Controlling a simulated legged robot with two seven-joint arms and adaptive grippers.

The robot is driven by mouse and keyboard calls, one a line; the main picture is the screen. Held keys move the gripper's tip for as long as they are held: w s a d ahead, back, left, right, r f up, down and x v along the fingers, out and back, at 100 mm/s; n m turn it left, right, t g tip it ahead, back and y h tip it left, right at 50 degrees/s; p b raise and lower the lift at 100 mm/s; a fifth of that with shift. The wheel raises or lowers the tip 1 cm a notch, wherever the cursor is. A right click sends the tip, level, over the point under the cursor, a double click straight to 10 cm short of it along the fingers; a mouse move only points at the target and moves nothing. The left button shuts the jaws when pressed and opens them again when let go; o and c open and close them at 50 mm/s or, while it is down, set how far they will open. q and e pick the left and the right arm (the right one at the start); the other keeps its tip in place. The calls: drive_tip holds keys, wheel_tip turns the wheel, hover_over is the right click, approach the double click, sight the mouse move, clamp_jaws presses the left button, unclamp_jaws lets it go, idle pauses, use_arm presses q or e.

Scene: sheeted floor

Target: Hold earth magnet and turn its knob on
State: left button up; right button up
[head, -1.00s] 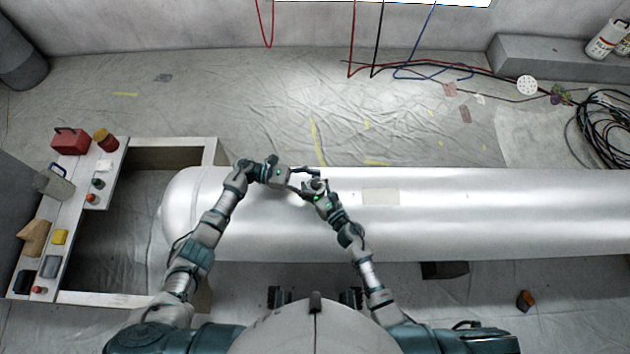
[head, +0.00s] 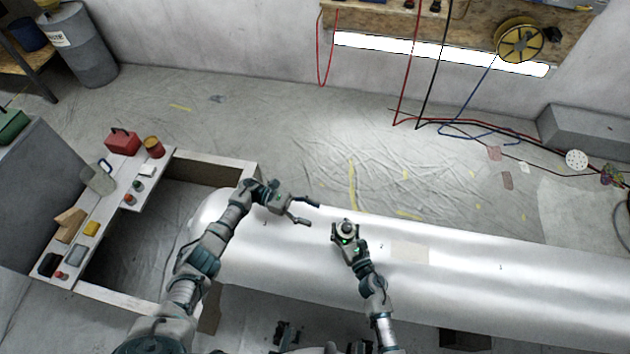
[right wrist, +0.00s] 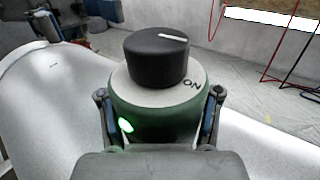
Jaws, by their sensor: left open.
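The earth magnet (head: 345,227) is on top of the big silver cylinder (head: 480,262), with my right gripper (head: 345,237) around it. In the right wrist view the magnet (right wrist: 155,112) is a round body with a lit green lamp, a pale top marked "ON" and a black knob (right wrist: 157,58). My right gripper's fingers press on both sides of the body. My left gripper (head: 307,211) is open and empty, left of the magnet and apart from it.
A shelf (head: 120,190) with small boxes and tools stands at the left beside an open frame. Red, black and blue cables (head: 470,130) lie on the sheeted floor behind the cylinder. A grey barrel (head: 80,45) stands at the back left.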

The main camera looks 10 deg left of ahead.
drive_tip(key=o, duration=0.7)
drive_tip(key=shift+d, duration=0.1)
